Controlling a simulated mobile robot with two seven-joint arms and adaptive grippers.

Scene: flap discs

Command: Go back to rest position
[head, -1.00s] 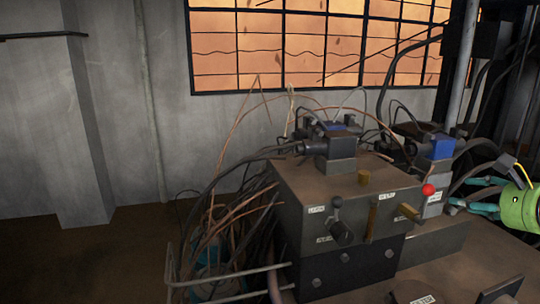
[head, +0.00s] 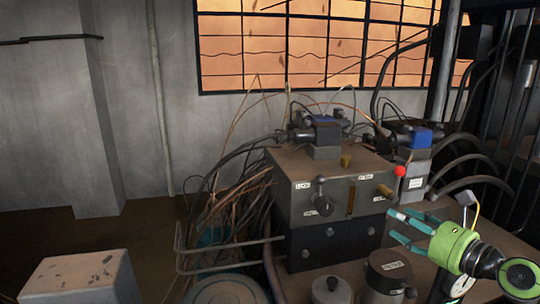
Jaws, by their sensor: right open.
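My right gripper (head: 394,225), with a green body and teal fingers, is at the lower right of the head view. Its fingers are apart and point left, with nothing between them. It shows in front of the right side of the grey control box (head: 308,206), and I cannot tell the gap. My left gripper is not in view. I make out no flap discs for certain.
A pale worn block (head: 80,278) is at lower left. Cables (head: 238,207) hang left of the box.

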